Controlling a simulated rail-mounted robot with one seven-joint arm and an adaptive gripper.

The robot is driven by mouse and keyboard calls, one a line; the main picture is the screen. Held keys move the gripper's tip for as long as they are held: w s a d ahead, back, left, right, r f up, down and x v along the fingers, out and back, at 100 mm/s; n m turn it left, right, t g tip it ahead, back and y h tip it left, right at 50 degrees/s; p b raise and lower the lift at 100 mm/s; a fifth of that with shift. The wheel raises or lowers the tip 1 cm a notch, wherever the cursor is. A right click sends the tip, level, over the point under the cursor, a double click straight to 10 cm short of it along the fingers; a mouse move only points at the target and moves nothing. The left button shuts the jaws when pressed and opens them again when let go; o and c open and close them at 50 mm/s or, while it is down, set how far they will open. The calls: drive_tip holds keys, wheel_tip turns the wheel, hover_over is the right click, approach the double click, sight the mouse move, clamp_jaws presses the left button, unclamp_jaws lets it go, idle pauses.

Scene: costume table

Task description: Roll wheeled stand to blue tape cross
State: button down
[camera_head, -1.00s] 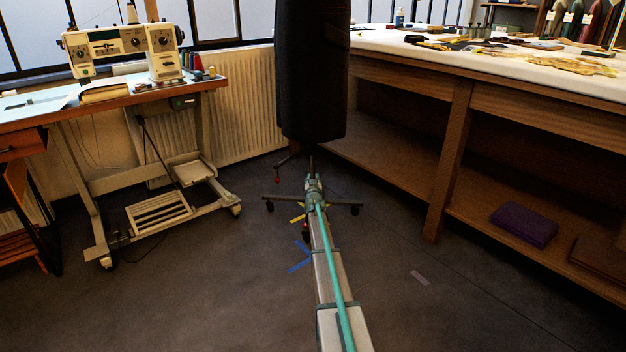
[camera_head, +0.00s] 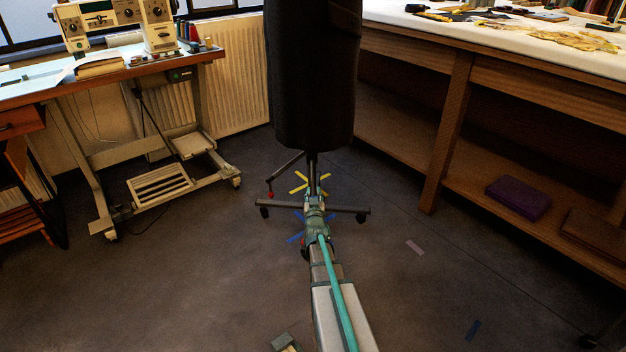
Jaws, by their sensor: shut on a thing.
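The wheeled stand bears a tall black dress form (camera_head: 312,80), upright, its top out of view. The blue tape cross (camera_head: 295,238) lies on the floor under the near side of the base. The base and my gripper hide much of it, so I cannot tell its exact centre.
A yellow tape cross (camera_head: 298,188) lies behind the base. A sewing table (camera_head: 120,72) stands left, a long workbench (camera_head: 455,130) right. A grey-pink tape strip (camera_head: 414,247) and a blue strip (camera_head: 473,329) lie on the right floor. Open floor lies left of my arm.

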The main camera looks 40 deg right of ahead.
drive_tip(key=v, duration=0.6)
drive_tip(key=c, duration=1)
unclamp_jaws()
drive_tip(key=shift+s+a, duration=0.1)
drive_tip(key=v, duration=0.7)
drive_tip(key=shift+s, duration=0.2)
drive_tip(key=shift+a, duration=0.15)
